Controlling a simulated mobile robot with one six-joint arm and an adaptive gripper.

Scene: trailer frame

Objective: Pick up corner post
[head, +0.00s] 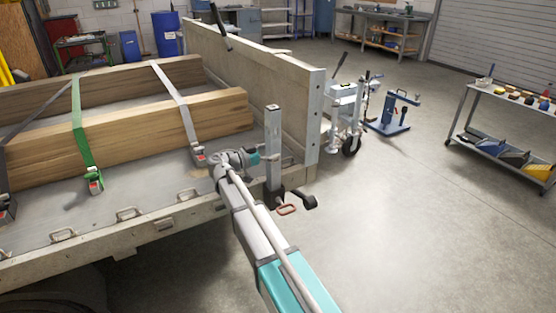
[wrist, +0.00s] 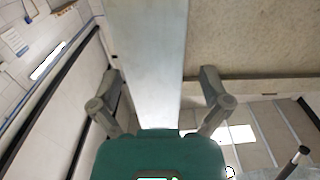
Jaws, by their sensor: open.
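The corner post (head: 273,140) is a grey metal upright at the near corner of the trailer bed, next to the end of the side board. My gripper (head: 267,157) is level at about mid-height of the post, reaching in from its left. In the wrist view the post (wrist: 148,60) runs as a pale bar between the two spread fingers of my gripper (wrist: 160,78). Gaps show on both sides, with no finger visibly touching it. The post's foot is partly hidden near a red-brown handle (head: 287,210) and a black lever.
The tall side board (head: 312,130) stands close behind the post. Timber beams (head: 140,130) lie on the bed under green and grey straps (head: 178,105). A wheeled jack (head: 345,110) stands beyond the board. A tool cart (head: 500,140) is at right, with clear floor between.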

